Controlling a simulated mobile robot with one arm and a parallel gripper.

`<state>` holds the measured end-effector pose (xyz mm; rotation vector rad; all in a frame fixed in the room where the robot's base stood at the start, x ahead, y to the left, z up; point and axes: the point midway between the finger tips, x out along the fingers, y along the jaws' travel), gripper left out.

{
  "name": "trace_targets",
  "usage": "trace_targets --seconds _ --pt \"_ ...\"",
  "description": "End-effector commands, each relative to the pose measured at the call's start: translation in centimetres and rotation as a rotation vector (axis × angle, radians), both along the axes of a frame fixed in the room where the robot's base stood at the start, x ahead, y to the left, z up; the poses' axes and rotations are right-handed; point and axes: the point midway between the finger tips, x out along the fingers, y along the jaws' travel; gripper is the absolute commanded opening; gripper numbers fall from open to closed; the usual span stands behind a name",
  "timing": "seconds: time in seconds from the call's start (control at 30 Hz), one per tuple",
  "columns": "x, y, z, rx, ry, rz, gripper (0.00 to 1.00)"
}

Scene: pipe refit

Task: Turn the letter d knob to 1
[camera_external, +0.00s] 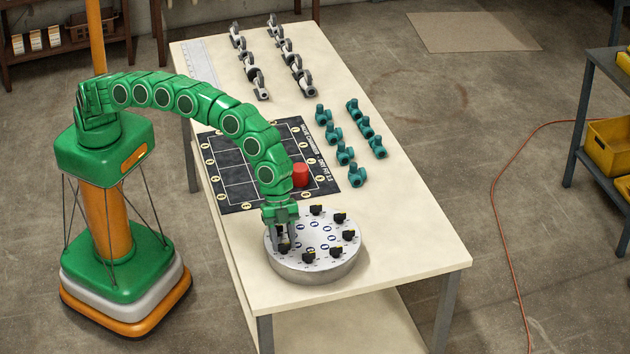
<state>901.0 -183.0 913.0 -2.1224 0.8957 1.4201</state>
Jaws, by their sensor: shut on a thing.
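A round grey dial plate (322,262) lies near the front end of the table. It carries a ring of several black knobs, among them one at the front (308,257) and one at the right (348,235). Blue letter marks sit inside the ring, too small to read, so I cannot tell which knob is letter d. My green gripper (283,244) points down over the left side of the plate. It is shut on a black knob there, which its fingers mostly hide. The numbers around that knob cannot be read.
Teal valves (356,176) stand to the right of the mat, and grey-black fittings (262,83) stand at the back. The table's front right corner (420,262) is clear.

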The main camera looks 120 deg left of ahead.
Motion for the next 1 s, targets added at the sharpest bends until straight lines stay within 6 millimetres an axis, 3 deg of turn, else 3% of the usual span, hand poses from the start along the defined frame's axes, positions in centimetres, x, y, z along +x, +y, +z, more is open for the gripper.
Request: trace_targets --seconds 0.27,1.0 --pt "0.21 0.28 0.08 0.001 -0.004 -0.097 0.09" --pt "0.42 0.2 -0.09 -0.001 -0.002 -0.573 0.09"
